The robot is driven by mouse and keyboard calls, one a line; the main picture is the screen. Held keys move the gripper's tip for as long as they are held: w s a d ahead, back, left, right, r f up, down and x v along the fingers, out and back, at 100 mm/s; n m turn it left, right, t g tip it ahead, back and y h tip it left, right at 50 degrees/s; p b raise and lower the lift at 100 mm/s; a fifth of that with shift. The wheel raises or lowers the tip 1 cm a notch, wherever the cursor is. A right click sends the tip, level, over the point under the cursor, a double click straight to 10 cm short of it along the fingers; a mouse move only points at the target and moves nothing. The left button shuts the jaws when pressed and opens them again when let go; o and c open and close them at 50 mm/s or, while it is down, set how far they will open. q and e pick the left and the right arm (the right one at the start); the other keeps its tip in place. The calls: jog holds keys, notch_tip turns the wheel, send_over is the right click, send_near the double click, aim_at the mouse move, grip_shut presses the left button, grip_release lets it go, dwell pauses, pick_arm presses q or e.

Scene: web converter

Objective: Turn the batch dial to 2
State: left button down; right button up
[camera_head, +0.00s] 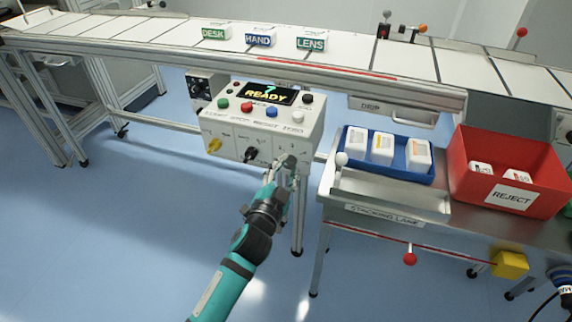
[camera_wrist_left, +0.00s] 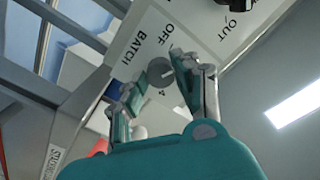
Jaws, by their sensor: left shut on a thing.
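The control box (camera_head: 228,130) hangs under the conveyor with a lit screen (camera_head: 267,93) reading READY. My left gripper (camera_head: 288,162) is at the right part of its front face and hides the batch dial in the head view. In the left wrist view, the round grey batch dial (camera_wrist_left: 159,70) sits between the two fingers of my left gripper (camera_wrist_left: 157,86), which is shut on it. The panel beside the dial shows the words BATCH and OFF and a digit 4. I cannot tell the dial's setting. My right gripper is not seen.
A black knob (camera_head: 251,154) and a yellow knob (camera_head: 213,145) are on the same face, left of my gripper. Coloured buttons line the box top. The stacking lane table (camera_head: 385,207) with a blue tray (camera_head: 400,177) and red reject bin (camera_head: 510,180) stands close to the right.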

pick_arm(q)
jog(key=shift+m+p, duration=0.55)
jog(key=shift+m, duration=1.25)
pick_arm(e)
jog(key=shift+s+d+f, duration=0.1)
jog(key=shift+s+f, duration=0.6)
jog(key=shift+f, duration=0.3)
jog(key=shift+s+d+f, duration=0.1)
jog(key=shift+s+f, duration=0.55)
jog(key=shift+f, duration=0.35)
pick_arm(q)
jog(key=c, duration=1)
grip_release()
jog(key=v, duration=1.2)
